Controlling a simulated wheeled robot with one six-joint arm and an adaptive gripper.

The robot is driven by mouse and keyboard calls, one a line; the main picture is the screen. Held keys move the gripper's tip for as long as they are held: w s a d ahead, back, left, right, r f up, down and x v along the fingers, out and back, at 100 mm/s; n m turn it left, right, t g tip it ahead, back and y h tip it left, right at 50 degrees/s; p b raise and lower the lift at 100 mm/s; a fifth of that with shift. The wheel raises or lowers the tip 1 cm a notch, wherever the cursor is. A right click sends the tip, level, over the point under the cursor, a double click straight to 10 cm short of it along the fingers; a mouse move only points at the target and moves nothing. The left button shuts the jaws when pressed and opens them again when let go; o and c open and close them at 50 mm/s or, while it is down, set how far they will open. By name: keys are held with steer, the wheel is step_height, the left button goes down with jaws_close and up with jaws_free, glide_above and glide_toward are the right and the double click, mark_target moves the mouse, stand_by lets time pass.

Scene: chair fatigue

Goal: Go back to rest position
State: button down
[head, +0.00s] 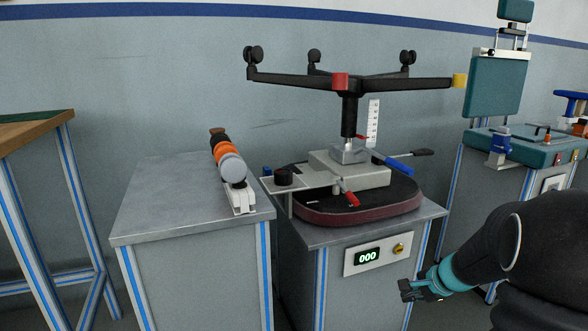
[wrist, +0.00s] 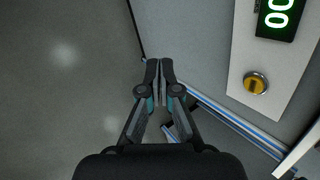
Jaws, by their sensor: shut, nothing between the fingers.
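My gripper (head: 422,289) is at the lower right of the head view, in front of and to the right of the test bench (head: 318,236). In the wrist view my gripper (wrist: 160,66) has its two fingers together, with nothing between them. It is apart from everything around it. The bench front carries a panel with a display reading 000 (head: 367,256) and a yellow knob (head: 398,249). The knob also shows in the wrist view (wrist: 256,83), right of the fingers.
An upturned chair base (head: 349,104) stands on the test bench. A grey cabinet (head: 150,200) to its left holds an orange and grey tool (head: 225,158). A wooden-topped table (head: 35,125) is far left. A teal machine (head: 520,148) stands at right. Bare floor (wrist: 60,90) lies left of the fingers.

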steer(key=s+a+r+n+h+p, duration=0.1)
steer(key=s+a+r+n+p, duration=0.1)
steer(key=s+a+r+n, duration=0.3)
steer(key=s+a+r+n+h+p, duration=0.1)
steer(key=s+a+r+n, duration=0.4)
steer(key=s, duration=0.9)
steer(key=s+a+r+n+h+p, duration=0.1)
steer(key=s+a+r+n+p, duration=0.2)
steer(key=s+r, duration=0.6)
steer(key=a+r+n, duration=0.1)
steer(key=a+n, duration=0.1)
steer(key=shift+s+n, duration=0.15)
steer(key=shift+n, duration=0.15)
